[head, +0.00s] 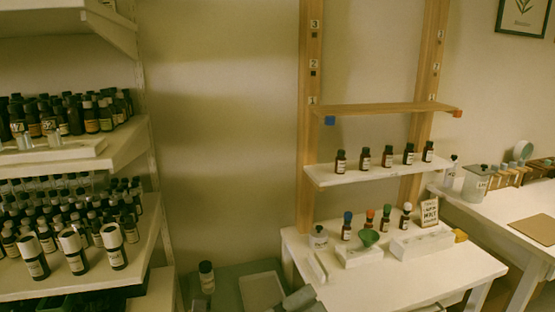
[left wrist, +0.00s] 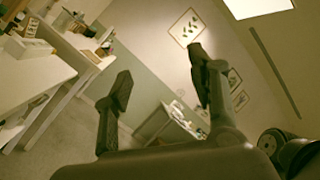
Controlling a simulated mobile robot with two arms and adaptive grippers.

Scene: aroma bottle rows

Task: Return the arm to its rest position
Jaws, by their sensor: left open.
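My left gripper (left wrist: 158,75) shows in the left wrist view with its two dark fingers spread wide and nothing between them. That view is tilted, and the fingers are in open air in front of the floor and the far wall. In the head view only a small grey piece of my left gripper or arm shows at the bottom edge, below the white table (head: 415,272), and its fingers cannot be made out there. My right gripper is in neither view.
A shelf rack (head: 110,160) full of dark bottles stands at the left. A wooden stand (head: 310,120) with a white shelf of bottles (head: 388,158) rises behind the white table. A bottle (head: 206,277) and a pale tray (head: 262,291) are at the lower middle. Another table (head: 500,205) is at right.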

